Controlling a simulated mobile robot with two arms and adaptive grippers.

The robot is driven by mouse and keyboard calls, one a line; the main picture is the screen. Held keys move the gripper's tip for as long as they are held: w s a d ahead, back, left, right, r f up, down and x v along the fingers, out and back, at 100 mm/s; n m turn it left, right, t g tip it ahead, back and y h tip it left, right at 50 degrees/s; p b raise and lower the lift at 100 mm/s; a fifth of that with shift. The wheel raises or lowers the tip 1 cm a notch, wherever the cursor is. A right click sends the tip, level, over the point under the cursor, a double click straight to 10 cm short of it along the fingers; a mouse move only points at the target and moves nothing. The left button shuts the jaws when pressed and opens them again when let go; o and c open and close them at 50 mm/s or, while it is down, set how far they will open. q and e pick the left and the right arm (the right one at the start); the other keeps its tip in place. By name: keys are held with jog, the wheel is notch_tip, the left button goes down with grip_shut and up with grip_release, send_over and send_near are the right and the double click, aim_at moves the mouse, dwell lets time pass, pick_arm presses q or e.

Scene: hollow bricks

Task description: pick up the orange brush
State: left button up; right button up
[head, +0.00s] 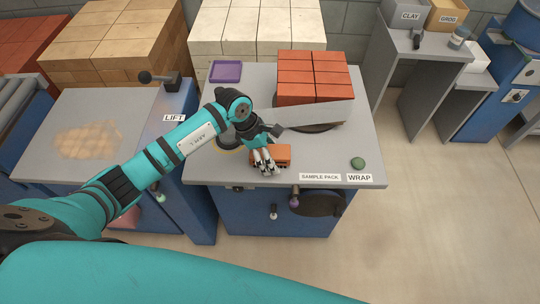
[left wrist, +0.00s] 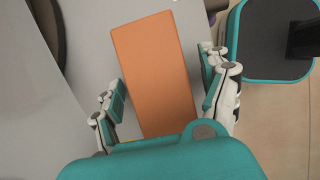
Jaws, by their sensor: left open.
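A plain orange block (head: 284,153) lies on the grey table top near its front edge, behind the SAMPLE PACK label. It is the only orange thing by my gripper; no bristles or handle show, so I cannot tell if it is the brush. It also shows in the left wrist view (left wrist: 155,72), long and flat-topped. My left gripper (head: 265,164) is over its left end, pointing down. In the left wrist view the gripper (left wrist: 162,90) is open, one finger on each side of the block, with no clear grip on it. My right gripper is out of view.
A stack of red bricks (head: 314,78) stands behind on the grey table (head: 358,140). A purple tray (head: 226,71) lies at the back left, a green button (head: 358,163) at the front right. A lower grey table (head: 95,110) stands left. Table space right of the block is clear.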

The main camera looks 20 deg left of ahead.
aim_at(273, 151)
pick_arm(q)
jog(key=shift+f, duration=0.1)
dwell(0.3)
jog(key=c, duration=1.3)
jog(key=shift+c, duration=0.2)
jog(key=shift+r+p, duration=0.45)
notch_tip(273, 151, up, 3)
jog(key=shift+r+b, duration=0.1)
jog(key=shift+b, duration=0.75)
jog(key=s+d+b, duration=0.1)
jog(key=s+d, duration=0.3)
jog(key=s, duration=0.3)
jog(key=s+d+r+b, duration=0.1)
jog(key=s+d+b, duration=0.1)
jog(key=s+d, duration=0.2)
jog(key=s, duration=0.2)
jog(key=shift+s+d+r, duration=0.15)
jog(key=shift+s+r, duration=0.1)
jog(key=shift+s, duration=0.1)
